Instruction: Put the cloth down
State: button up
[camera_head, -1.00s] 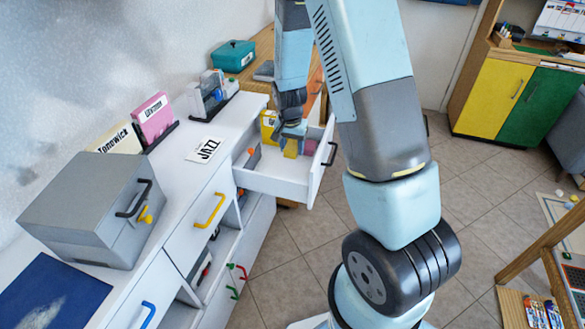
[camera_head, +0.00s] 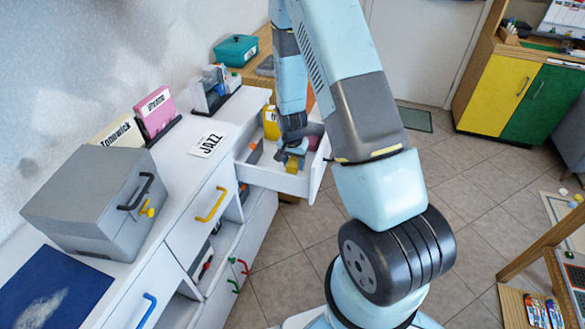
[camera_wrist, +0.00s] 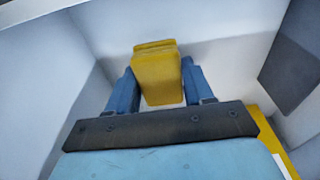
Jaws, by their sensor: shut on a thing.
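The yellow folded cloth (camera_wrist: 158,75) is held between the two blue fingers of my gripper (camera_wrist: 157,82) in the wrist view. In the head view my gripper (camera_head: 291,152) is over the open white drawer (camera_head: 268,180), with the yellow cloth (camera_head: 292,165) at its tips near the drawer's near side wall. My gripper is shut on the cloth. White drawer surfaces surround it in the wrist view. I cannot tell whether the cloth touches the drawer floor.
The drawer also holds a yellow item (camera_head: 271,122) at its back, a dark item (camera_head: 255,152) on the left and a pink item (camera_head: 313,142) on the right. A grey box (camera_head: 95,200) and a JAZZ card (camera_head: 208,145) are on the white cabinet top.

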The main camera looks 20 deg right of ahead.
aim_at(294, 169)
jog(key=shift+f, duration=1.3)
jog(key=shift+f, duration=0.2)
jog(key=o, duration=1)
jog(key=shift+s, duration=0.15)
jog(key=shift+r, duration=0.1)
